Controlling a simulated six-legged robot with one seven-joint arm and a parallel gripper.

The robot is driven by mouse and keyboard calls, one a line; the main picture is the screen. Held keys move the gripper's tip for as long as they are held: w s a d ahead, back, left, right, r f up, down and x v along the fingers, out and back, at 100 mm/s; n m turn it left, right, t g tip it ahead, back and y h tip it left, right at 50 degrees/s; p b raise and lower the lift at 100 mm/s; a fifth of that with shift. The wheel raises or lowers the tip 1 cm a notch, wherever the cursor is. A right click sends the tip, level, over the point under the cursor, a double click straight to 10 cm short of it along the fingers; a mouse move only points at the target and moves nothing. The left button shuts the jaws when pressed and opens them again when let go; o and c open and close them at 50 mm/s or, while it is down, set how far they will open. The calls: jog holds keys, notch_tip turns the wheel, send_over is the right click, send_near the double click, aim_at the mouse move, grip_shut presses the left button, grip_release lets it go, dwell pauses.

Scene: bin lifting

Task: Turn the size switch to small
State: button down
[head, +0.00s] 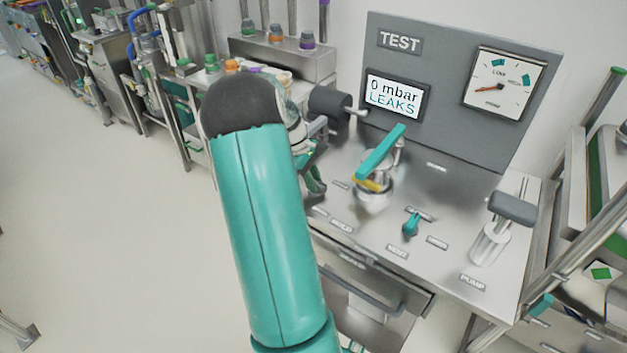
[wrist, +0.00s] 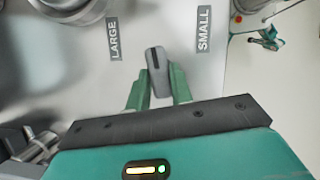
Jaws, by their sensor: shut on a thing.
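The size switch (wrist: 156,62) is a small grey knob with a dark line along its top, on the metal panel in the wrist view. It points up the picture, between the LARGE label (wrist: 113,38) on the left and the SMALL label (wrist: 204,30) on the right, leaning slightly toward LARGE. My gripper (wrist: 160,78) has its green fingers closed on the two sides of the knob. In the head view my gripper (head: 315,178) is low at the left edge of the test bench, partly behind my arm, and the switch is hidden there.
The test bench (head: 447,259) carries a clamp with a teal handle (head: 380,152), a small teal knob (head: 411,225) and a pump handle (head: 512,208). A display (head: 396,97) reads 0 mbar LEAKS, beside a dial gauge (head: 503,84). Open floor (head: 110,200) lies left.

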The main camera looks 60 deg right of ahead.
jog(key=m+y, duration=0.1)
jog(key=m, duration=0.1)
jog(key=m+y, duration=0.1)
jog(key=m, duration=0.2)
jog(key=shift+d+m+t, duration=0.15)
jog(key=shift+m+t, duration=0.15)
jog(key=m, duration=0.2)
jog(key=m+t+y, duration=0.1)
jog(key=m, duration=0.2)
jog(key=shift+y, duration=0.3)
jog(key=shift+m, duration=0.3)
jog(key=c, duration=1.2)
grip_release()
jog(key=shift+s, duration=0.1)
jog(key=shift+c, duration=0.2)
jog(key=v, duration=1.4)
jog(key=shift+s, duration=0.3)
